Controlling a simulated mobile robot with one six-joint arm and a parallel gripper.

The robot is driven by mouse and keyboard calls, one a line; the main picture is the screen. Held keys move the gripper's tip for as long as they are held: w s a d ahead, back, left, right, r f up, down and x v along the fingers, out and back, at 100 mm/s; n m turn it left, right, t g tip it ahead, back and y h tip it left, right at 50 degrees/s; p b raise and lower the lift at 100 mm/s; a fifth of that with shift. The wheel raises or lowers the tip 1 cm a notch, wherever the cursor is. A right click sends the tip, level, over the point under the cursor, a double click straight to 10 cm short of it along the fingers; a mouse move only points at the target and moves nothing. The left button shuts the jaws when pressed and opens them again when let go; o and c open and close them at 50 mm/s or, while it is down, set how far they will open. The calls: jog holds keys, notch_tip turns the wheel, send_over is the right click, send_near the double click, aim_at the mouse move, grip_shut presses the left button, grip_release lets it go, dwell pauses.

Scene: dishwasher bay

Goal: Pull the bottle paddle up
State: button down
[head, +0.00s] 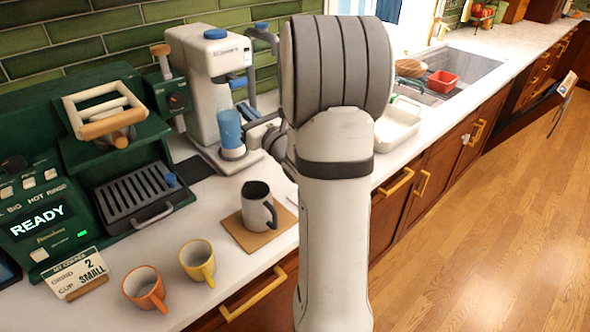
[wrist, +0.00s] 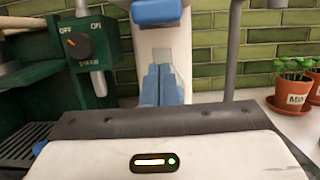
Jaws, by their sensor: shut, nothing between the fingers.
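The white dispenser (head: 213,55) stands against the tiled wall. A blue paddle-like piece (head: 238,83) sits on its front, below the head; a blue part also shows at the top of the wrist view (wrist: 155,12). I cannot tell for sure that it is the bottle paddle.
A green coffee machine (head: 120,150) with a knob box stands left of the dispenser. An orange cup (head: 144,287) and a yellow cup (head: 197,261) stand near the counter's front edge. Potted herbs (wrist: 293,82) stand right of the dispenser.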

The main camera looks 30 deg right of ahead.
jog(key=b+v, duration=1.1)
jog(key=v, duration=0.9)
jog(key=shift+b, duration=0.35)
jog(key=shift+f, duration=0.1)
